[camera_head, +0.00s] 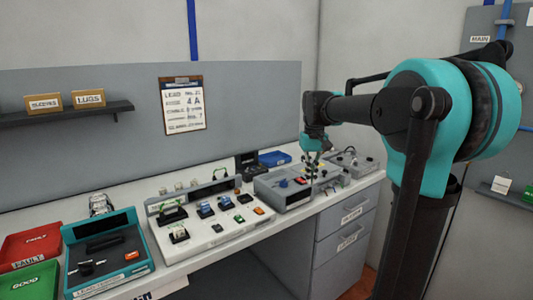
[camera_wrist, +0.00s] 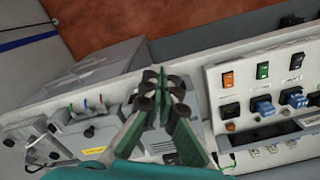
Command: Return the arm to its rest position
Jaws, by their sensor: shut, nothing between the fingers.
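My gripper (camera_wrist: 162,83) shows in the wrist view with its fingertips together and nothing between them. It points down over the front edge of the bench, beside a grey device. In the head view my arm reaches out from the right, and my gripper (camera_head: 313,172) hangs above the right part of the bench, over or close to the grey boxes there. The head view does not show clearly whether it touches them.
The white bench (camera_head: 185,262) holds a teal-framed tester (camera_head: 108,258), a white switch panel (camera_head: 215,232), a grey device (camera_head: 283,187), a red bin (camera_head: 30,245) and a green bin (camera_head: 30,281). Drawers (camera_head: 342,240) stand below at right. A wall shelf (camera_head: 60,114) holds labelled boxes.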

